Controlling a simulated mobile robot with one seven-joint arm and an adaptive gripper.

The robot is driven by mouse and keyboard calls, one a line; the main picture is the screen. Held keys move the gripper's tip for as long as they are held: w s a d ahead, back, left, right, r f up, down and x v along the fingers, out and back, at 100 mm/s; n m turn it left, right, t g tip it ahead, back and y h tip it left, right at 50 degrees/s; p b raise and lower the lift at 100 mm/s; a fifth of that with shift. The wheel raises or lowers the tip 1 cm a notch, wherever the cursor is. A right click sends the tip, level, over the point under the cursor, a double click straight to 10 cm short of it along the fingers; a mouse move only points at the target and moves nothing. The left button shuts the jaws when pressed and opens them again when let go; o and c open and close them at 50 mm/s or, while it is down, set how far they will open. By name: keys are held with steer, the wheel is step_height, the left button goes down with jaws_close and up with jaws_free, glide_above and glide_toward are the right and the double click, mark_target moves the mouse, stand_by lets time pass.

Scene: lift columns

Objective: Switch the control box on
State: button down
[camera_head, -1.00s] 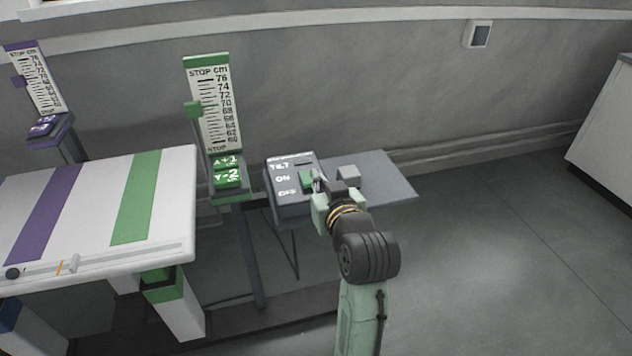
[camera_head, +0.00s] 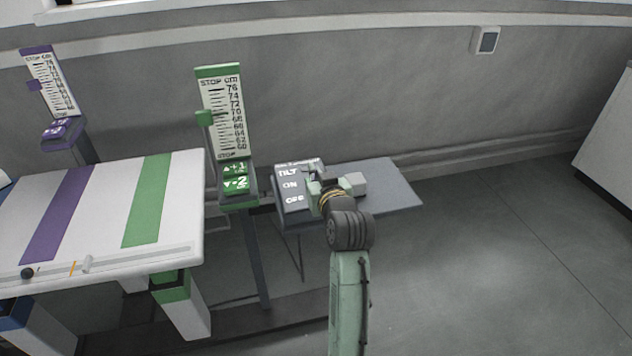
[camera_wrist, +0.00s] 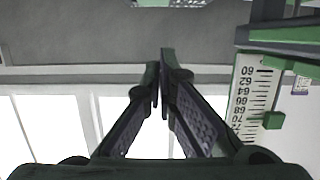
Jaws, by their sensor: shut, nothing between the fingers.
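The control box (camera_head: 290,209) is a dark grey box on a small grey stand, with white labels TILT, ON and OFF on its sloped face. My gripper (camera_head: 313,182) is over the right part of its face, beside the labels, and hides the switch area there. Whether the fingers touch the box cannot be told. In the wrist view my gripper (camera_wrist: 160,62) has its two dark fingers together at the tips, with nothing between them. The control box cannot be made out in the wrist view.
A green height scale (camera_head: 224,115) with a green button panel (camera_head: 236,177) stands left of the box. A striped table (camera_head: 102,210) fills the left. The floor at right is clear.

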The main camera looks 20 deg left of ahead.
steer(key=shift+w+f+p, duration=0.1)
steer(key=shift+f+p, duration=0.25)
steer(key=shift+f, duration=1.65)
steer(key=shift+f, duration=0.1)
